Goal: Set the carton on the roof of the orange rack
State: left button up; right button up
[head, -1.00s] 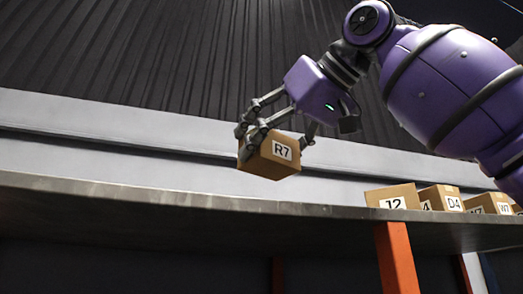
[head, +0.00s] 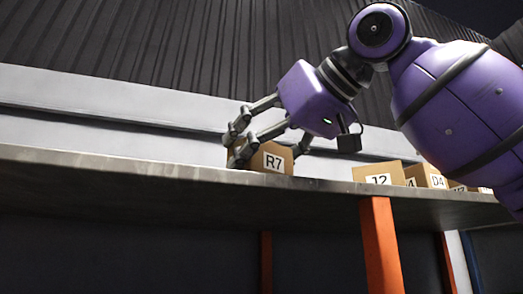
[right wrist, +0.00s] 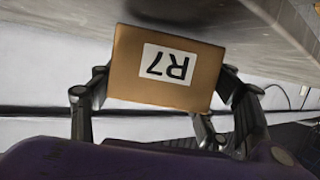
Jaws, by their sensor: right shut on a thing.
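The carton (head: 272,159) is a brown box with a white R7 label. My right gripper (head: 266,146) is shut on it, with fingers on both sides. The carton is at the front edge of the grey roof (head: 130,176) of the orange rack, whose orange post (head: 380,245) shows below. The roof edge hides its underside, so I cannot tell whether it touches. In the right wrist view the carton (right wrist: 200,88) shows its label upside down between the fingers, close against the roof (right wrist: 270,35). My left gripper is not in view.
Several labelled cartons stand on the roof to the right, the nearest marked J2 (head: 378,172). A gap separates it from the held carton. The roof left of the held carton looks clear. A ribbed dark wall (head: 150,45) rises behind.

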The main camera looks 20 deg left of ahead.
jog(key=shift+f, duration=0.45)
dwell(0.3)
jog(key=o, duration=1.4)
jog(key=shift+f, duration=0.1)
